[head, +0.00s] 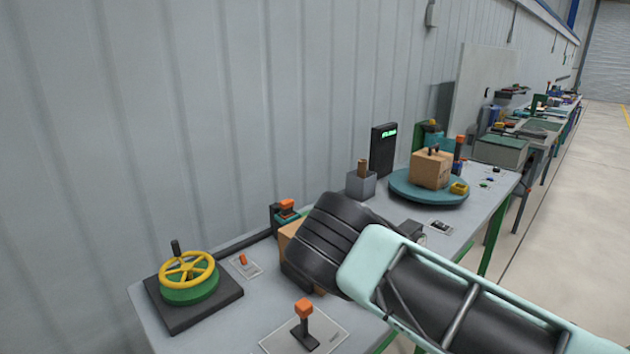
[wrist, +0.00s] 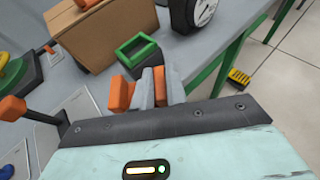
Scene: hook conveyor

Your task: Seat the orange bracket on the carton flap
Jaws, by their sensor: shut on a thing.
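My gripper (wrist: 158,90) is shut on the orange bracket (wrist: 158,82), seen in the wrist view. One orange part sits between the grey fingers, and another orange part shows just left of the left finger. A brown carton (wrist: 112,35) stands beyond the fingertips, up and to the left, apart from the bracket. A green rectangular frame (wrist: 123,54) lies between the carton and the fingers. In the head view the carton (head: 288,240) is mostly hidden behind my arm, and the gripper and bracket are hidden. I cannot make out the flap clearly.
A round gauge (wrist: 197,12) stands right of the carton, near the table edge. A yellow handwheel (head: 188,268) and an orange-topped lever (head: 304,318) are at the near end. A turntable (head: 425,190) bearing another carton (head: 430,170) is farther along the bench.

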